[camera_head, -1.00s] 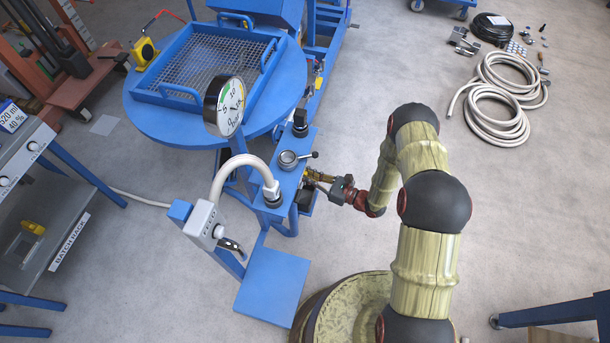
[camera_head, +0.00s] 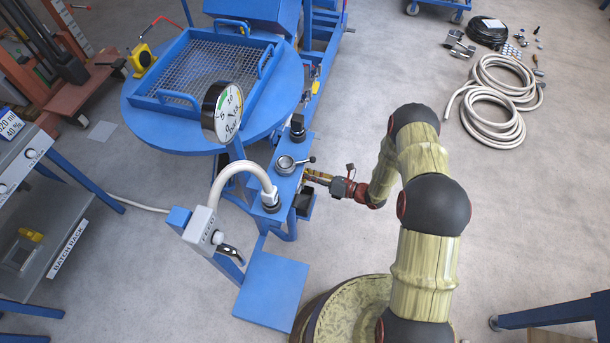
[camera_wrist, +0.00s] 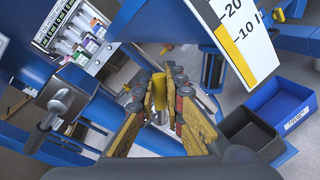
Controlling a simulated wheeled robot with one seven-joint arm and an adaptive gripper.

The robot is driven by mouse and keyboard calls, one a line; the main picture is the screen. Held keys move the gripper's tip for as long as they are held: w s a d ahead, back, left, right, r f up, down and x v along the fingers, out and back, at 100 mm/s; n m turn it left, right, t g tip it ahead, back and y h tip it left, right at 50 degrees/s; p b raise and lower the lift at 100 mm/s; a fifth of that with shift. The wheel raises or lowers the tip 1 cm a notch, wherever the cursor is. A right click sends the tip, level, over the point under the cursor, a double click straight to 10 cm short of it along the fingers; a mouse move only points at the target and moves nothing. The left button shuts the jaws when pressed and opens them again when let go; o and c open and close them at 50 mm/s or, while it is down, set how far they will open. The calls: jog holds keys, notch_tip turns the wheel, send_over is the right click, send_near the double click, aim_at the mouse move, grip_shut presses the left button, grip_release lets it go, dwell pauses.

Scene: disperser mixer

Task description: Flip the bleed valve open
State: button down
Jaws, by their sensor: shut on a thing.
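A small yellow lever (camera_wrist: 159,92), which looks like the bleed valve's handle, stands between my fingers in the wrist view. My gripper (camera_wrist: 160,86) is shut on it, one finger on each side. In the head view my gripper (camera_head: 309,175) reaches in from the right against the side of the blue stand (camera_head: 288,182). The lever and valve body cannot be made out there, and my fingers hide much of the valve in the wrist view.
A pressure gauge (camera_head: 222,112) and a pale hose (camera_head: 240,165) rise from the stand. A black-handled knob (camera_head: 286,163) sits on its top. In the wrist view a black bin (camera_wrist: 232,123) and a blue bin (camera_wrist: 303,93) lie to the right.

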dwell(0.4)
jog(key=c, duration=1.9)
grip_release()
jog(key=v, duration=1.2)
